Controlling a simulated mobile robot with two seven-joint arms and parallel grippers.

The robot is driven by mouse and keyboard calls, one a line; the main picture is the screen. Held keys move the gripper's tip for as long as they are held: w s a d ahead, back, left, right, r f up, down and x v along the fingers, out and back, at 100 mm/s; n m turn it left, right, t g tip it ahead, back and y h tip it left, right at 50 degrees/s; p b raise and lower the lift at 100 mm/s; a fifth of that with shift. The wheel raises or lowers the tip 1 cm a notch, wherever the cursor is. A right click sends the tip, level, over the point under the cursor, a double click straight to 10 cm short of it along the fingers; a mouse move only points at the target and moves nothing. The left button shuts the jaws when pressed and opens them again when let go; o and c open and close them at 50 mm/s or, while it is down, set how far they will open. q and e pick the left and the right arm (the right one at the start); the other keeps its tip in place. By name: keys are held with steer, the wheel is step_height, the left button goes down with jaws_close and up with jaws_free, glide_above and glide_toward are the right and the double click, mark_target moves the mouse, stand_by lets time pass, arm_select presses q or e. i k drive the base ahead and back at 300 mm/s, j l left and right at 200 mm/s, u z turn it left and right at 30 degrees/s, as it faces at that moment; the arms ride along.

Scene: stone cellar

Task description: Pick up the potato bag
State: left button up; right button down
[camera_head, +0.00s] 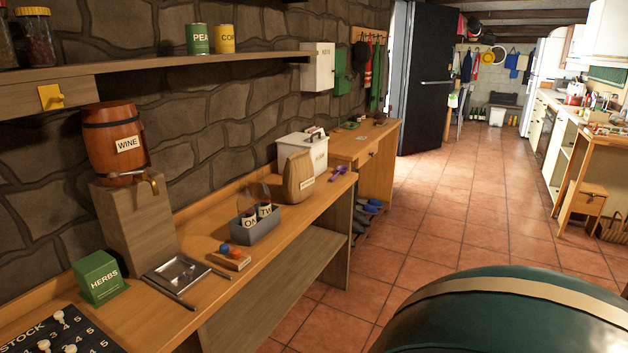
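A brown bag (298,177) with a small pale label stands upright on the wooden counter (222,260) in the camera_head view. The label is too small to read, but this is the only bag-like thing on the counter. It stands in front of a white lidded box (297,148), which it partly hides, and behind a grey caddy (255,225). Neither of my grippers is in view.
A wine cask (108,135) on a block, a green herbs box (97,277), a metal tray (176,273) and a purple scoop (339,171) share the counter. A shelf (190,65) overhangs it. A large dark green rounded shape (510,320) fills the lower right. Tiled floor (450,215) lies open.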

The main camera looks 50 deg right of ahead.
mark_target(298, 179)
steer(key=z, duration=1.6)
steer(key=i+l+u, duration=0.1)
steer(key=i+l, duration=0.25)
steer(key=i+l+u, duration=0.15)
steer(key=i+l, duration=0.25)
steer(key=i+l+u, duration=0.1)
steer(key=i+l, duration=0.3)
steer(key=i+l+u, duration=0.1)
steer(key=i+l, duration=0.25)
steer(key=l, duration=0.15)
steer(key=i+l+u, duration=0.15)
steer(key=i+l, duration=0.15)
steer(key=l, duration=0.2)
